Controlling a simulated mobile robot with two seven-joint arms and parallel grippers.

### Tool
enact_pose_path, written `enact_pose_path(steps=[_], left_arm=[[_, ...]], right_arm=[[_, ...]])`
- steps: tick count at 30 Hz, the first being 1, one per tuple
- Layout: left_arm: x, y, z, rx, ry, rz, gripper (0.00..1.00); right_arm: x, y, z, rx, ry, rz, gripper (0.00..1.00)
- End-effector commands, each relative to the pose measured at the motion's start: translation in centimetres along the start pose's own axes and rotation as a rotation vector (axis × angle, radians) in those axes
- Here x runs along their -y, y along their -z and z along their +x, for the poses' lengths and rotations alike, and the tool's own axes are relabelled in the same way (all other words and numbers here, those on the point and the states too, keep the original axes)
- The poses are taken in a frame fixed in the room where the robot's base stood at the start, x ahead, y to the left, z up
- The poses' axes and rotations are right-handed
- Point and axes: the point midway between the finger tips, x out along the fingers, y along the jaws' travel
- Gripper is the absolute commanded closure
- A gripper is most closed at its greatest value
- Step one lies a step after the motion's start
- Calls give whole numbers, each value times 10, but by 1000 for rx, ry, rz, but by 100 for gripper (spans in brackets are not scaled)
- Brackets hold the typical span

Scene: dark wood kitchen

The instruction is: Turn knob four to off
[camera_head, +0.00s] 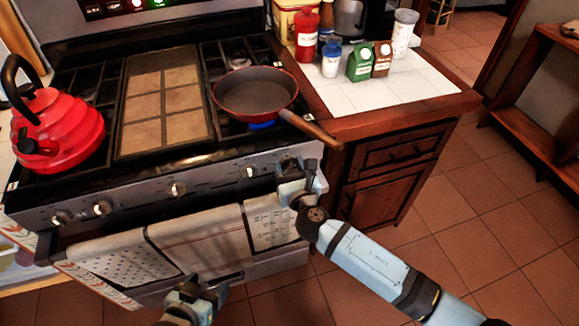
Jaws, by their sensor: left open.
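The stove front (140,200) carries a row of knobs. The fourth from the left, which may be knob four, is a silver knob (249,172) below the pan; its exact angle is too small to read. A blue flame (262,125) shows under the pan. My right gripper (299,168) is at the right end of the panel, right of that knob, and partly hides a further knob there. I cannot tell whether it touches it or how wide its jaws are. My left gripper (203,288) is open, low in front of the oven door, apart from the knobs.
A red frying pan (253,92) sits on the right burner, its handle (312,130) sticking out over the front edge above my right gripper. A red kettle (60,130) stands at left. Towels (195,240) hang on the oven door. Bottles and cartons (360,62) stand on the counter.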

Motion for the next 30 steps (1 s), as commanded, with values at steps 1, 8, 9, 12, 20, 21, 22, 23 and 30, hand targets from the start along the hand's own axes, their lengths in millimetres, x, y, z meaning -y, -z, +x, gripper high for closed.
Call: enact_pose_path(steps=[1,8,9,12,20,21,22,23,30], left_arm=[[0,0,0,0,0,-1,27],[-1,-1,1,1,0,-2,27],[0,-2,1,1,0,-2,27],[0,-3,2,1,0,-1,27],[0,-5,4,-4,0,4,27],[0,-5,4,-5,0,5,27],[0,-5,4,-6,0,6,27],[0,-6,5,-6,0,7,27],[1,-7,6,-9,0,14,27]], right_arm=[[0,0,0,0,0,0,76],[0,1,0,0,0,28,75],[0,1,0,0,0,43,75],[0,1,0,0,1,91,75],[1,1,0,0,1,277,75],[1,1,0,0,0,307,75],[1,1,0,1,0,331,75],[1,1,0,1,0,353,75],[2,2,0,0,0,506,75]])
